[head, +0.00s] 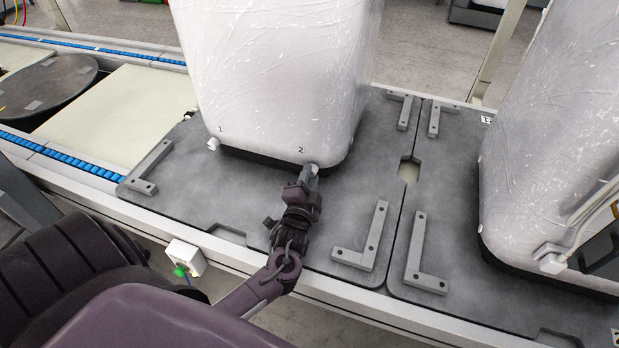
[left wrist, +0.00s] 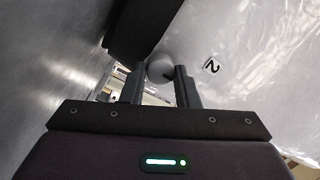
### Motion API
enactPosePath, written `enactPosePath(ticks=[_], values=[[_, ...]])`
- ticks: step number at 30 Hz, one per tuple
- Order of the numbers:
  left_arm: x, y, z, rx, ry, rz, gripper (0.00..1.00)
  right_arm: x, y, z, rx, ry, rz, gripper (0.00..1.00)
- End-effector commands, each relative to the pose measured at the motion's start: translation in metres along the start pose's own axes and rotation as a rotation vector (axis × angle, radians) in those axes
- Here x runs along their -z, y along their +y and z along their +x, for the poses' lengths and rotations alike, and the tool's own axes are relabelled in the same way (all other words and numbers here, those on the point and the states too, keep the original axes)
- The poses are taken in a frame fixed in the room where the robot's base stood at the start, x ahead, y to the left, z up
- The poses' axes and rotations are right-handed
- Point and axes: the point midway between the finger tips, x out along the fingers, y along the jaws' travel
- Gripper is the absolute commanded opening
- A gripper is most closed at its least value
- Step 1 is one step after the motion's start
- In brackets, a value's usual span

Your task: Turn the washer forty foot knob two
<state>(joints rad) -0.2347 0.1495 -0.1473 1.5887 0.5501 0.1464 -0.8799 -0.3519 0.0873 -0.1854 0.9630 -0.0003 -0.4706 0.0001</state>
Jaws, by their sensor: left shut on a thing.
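The washer (head: 275,70) is a tall white body wrapped in clear film, upright on a grey plate (head: 185,165). Low on its front are two small white knobs, labelled 1 and 2. Knob one (head: 213,144) is at the left and free. Knob two is at the right under the label 2 (head: 301,150), mostly hidden by my left gripper (head: 310,172). In the left wrist view, knob two (left wrist: 160,68) is a round pale knob between the two fingers of my left gripper (left wrist: 160,82), which is shut on it. My right gripper is not in view.
A second wrapped white machine (head: 555,130) stands at the right on its own plate. Grey L-shaped brackets (head: 365,240) are fixed to the plates. A small box with a green button (head: 182,268) is at the front edge. A roller track (head: 75,165) runs along the left.

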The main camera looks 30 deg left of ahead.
Motion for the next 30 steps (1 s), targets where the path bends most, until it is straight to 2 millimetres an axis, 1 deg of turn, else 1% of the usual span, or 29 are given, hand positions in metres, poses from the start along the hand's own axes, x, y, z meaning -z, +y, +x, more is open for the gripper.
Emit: enactPosePath(ticks=[7,11,17,30], values=[[0.000,0.000,0.000,0.002,0.001,0.025,0.05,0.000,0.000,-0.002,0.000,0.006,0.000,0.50],[0.001,-0.001,0.000,0.007,0.005,0.074,0.05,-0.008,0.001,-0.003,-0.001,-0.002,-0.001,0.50],[0.001,-0.002,0.000,0.023,0.014,0.210,0.05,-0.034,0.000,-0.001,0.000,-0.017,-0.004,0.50],[-0.001,0.001,0.000,0.069,0.040,0.618,0.05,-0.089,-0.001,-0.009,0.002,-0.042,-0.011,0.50]])
